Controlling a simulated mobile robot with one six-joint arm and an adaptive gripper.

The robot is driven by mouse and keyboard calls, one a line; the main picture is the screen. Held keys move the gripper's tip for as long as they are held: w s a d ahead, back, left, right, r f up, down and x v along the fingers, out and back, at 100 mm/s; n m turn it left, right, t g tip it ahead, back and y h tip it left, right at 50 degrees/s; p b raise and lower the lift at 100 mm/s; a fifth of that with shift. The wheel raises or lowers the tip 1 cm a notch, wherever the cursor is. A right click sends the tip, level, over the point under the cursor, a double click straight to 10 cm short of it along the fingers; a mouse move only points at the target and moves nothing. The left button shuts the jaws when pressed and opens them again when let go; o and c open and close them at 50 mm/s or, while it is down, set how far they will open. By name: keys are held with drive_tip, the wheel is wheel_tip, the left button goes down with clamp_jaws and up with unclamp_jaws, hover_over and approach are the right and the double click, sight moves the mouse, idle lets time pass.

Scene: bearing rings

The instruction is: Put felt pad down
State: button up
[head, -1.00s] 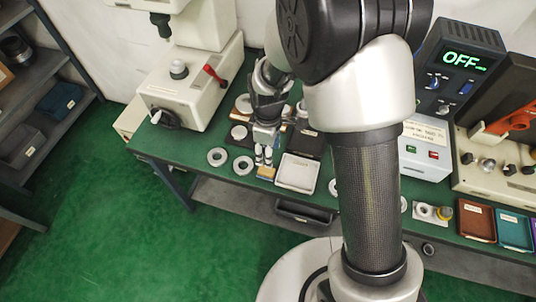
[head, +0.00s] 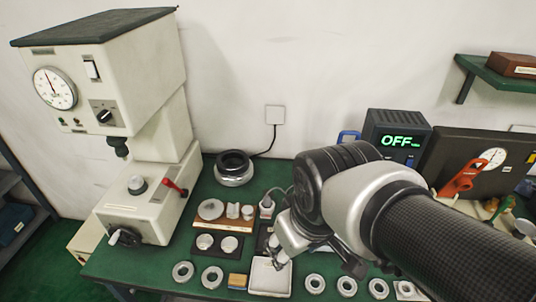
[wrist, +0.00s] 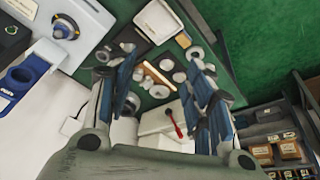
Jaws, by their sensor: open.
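The felt pad (head: 237,281) is a small tan-yellow block lying on the green bench near its front edge, just left of the white tray (head: 270,290). In the wrist view the pad (wrist: 183,40) lies beyond my fingers, apart from them. My gripper (head: 277,260) is above the back part of the white tray, to the right of the pad and not touching it. In the wrist view my gripper (wrist: 165,64) has its fingers spread wide with nothing between them.
A bearing press (head: 145,200) stands at the left. Bearing rings (head: 212,275) lie along the front edge. A wooden holder (head: 222,222) and a dark plate with discs (head: 218,245) lie behind the pad. An "OFF" display unit (head: 395,140) stands at the right.

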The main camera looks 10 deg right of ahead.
drive_tip(key=s+d+r+m+t, duration=0.1)
drive_tip(key=s+m, duration=0.2)
drive_tip(key=s, duration=0.2)
drive_tip(key=shift+s+d+r, duration=0.25)
drive_tip(key=shift+s+d, duration=0.1)
drive_tip(key=shift+s, duration=0.05)
idle(0.9)
